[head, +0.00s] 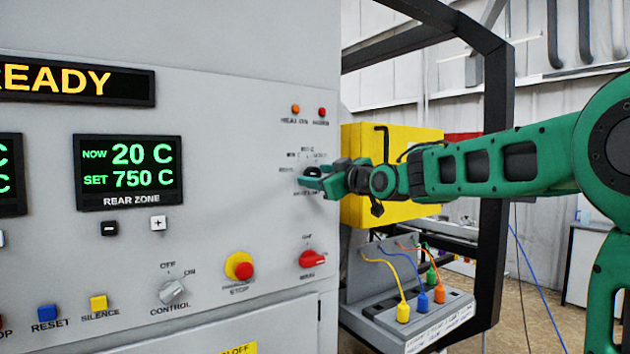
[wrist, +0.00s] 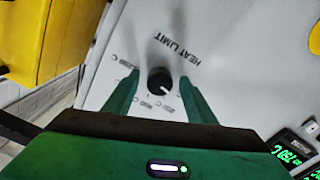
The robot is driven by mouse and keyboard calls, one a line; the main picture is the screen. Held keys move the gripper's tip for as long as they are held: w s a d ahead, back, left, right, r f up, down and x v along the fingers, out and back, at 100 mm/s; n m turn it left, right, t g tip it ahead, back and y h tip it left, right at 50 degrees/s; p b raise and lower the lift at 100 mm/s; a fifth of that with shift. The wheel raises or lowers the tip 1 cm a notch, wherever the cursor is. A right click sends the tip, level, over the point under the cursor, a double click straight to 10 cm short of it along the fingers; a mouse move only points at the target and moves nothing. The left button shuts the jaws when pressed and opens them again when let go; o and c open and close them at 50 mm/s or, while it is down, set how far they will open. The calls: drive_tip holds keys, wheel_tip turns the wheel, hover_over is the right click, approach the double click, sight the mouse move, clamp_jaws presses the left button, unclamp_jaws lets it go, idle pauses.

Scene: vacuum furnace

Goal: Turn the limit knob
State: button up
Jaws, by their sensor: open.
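The limit knob (wrist: 159,82) is a small round black knob with a white pointer line, on the grey panel beside the words HEAT LIMIT in the wrist view. Small printed labels ring it. My gripper (wrist: 158,88) is open, with one green finger on each side of the knob. I cannot tell whether the fingers touch it. In the head view my gripper (head: 315,180) is at the panel's upper right, and its fingers partly hide the knob (head: 313,172) and its labels.
Left and below on the panel are a REAR ZONE display (head: 128,171), a red stop button (head: 239,267), a red main switch (head: 314,259) and a control knob (head: 172,292). A yellow box (head: 385,215) stands behind my arm. A black frame (head: 495,190) rises at the right.

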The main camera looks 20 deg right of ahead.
drive_tip(key=shift+c, duration=0.6)
drive_tip(key=c, duration=0.9)
drive_tip(key=shift+m, duration=0.3)
drive_tip(key=m, duration=0.3)
drive_tip(key=shift+f+m, duration=0.1)
drive_tip(key=shift+m, duration=2)
drive_tip(key=o, duration=1)
